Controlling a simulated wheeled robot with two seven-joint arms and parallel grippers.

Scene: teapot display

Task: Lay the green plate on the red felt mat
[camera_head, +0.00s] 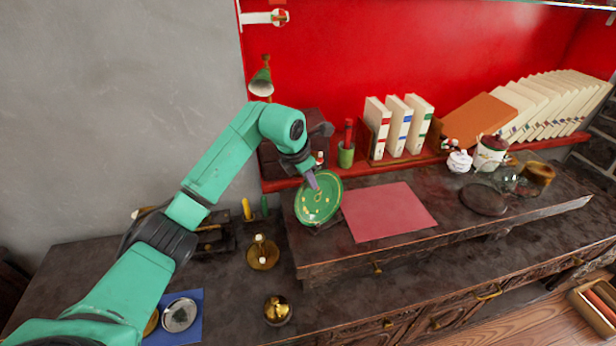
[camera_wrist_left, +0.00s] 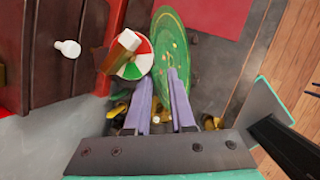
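The green plate (camera_head: 318,205), with gold markings, stands tilted near the left end of the raised dark shelf, left of the red felt mat (camera_head: 388,211). A dark support shows partly beneath it. In the left wrist view the plate (camera_wrist_left: 176,38) is seen at a steep angle just beyond the fingers. My left gripper (camera_head: 312,180) is at the plate's upper part, and in the left wrist view its purple fingers (camera_wrist_left: 160,78) are apart. Whether they touch the plate is unclear. The mat lies flat and bare. My right gripper is out of view.
White books (camera_head: 398,127) and a green pen cup (camera_head: 346,154) stand behind on a red ledge. A dark round lid (camera_head: 484,200) and glass pot (camera_head: 507,178) sit right of the mat. A brass candle holder (camera_head: 263,254) and brass bowl (camera_head: 277,310) are on the lower counter.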

